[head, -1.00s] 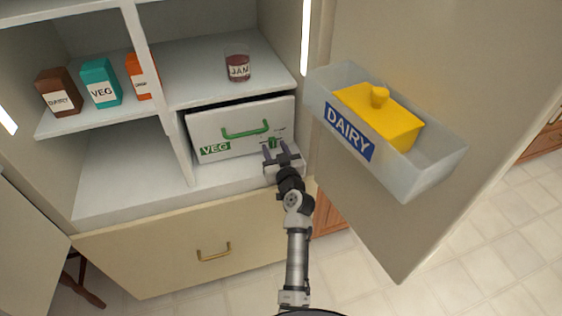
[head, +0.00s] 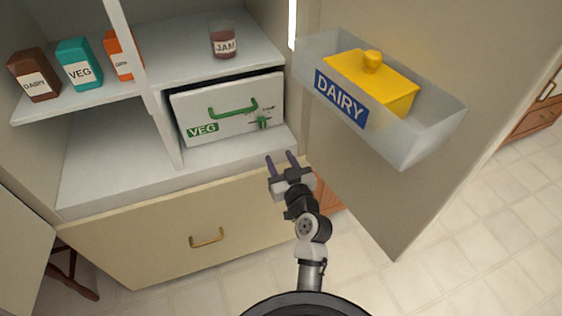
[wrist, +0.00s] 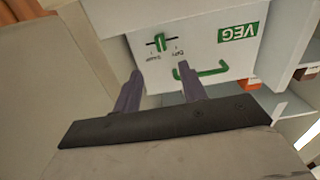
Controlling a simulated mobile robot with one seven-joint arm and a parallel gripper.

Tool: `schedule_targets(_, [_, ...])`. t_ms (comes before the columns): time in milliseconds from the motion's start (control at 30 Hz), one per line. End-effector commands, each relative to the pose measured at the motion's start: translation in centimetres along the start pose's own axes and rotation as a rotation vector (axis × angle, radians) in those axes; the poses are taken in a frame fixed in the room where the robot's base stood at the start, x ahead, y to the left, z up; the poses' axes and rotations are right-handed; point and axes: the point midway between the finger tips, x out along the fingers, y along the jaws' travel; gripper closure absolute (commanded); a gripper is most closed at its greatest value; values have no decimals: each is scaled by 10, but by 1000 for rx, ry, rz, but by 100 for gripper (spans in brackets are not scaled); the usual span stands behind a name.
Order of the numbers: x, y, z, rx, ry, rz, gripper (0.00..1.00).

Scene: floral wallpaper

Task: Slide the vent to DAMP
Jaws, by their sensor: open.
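The white VEG drawer (head: 228,122) sits in the lower right fridge compartment, with a green handle on its front. The vent's green slider (head: 263,122) is on the right part of that front. In the wrist view the slider knob (wrist: 160,42) shows upside down on a short dark track, between the track's ends. Small words stand beside it, too small to read surely. My gripper (head: 279,156) is open and empty, in front of and below the slider, apart from it. Its fingers (wrist: 160,72) point toward the drawer front.
The open fridge door with a clear DAIRY bin (head: 420,140) and a yellow butter dish (head: 375,82) stands to the right. A jam jar (head: 224,42) and several cartons are on shelves. A lower closed drawer (head: 150,240) is below.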

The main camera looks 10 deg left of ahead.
Motion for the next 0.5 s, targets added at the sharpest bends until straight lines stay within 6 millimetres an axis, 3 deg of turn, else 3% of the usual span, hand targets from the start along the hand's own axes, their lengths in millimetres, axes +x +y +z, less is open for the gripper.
schedule_targets(367, [-11,1,-16,2,-2,3,58])
schedule_targets(500, [-3,0,-16,0,1,-2,58])
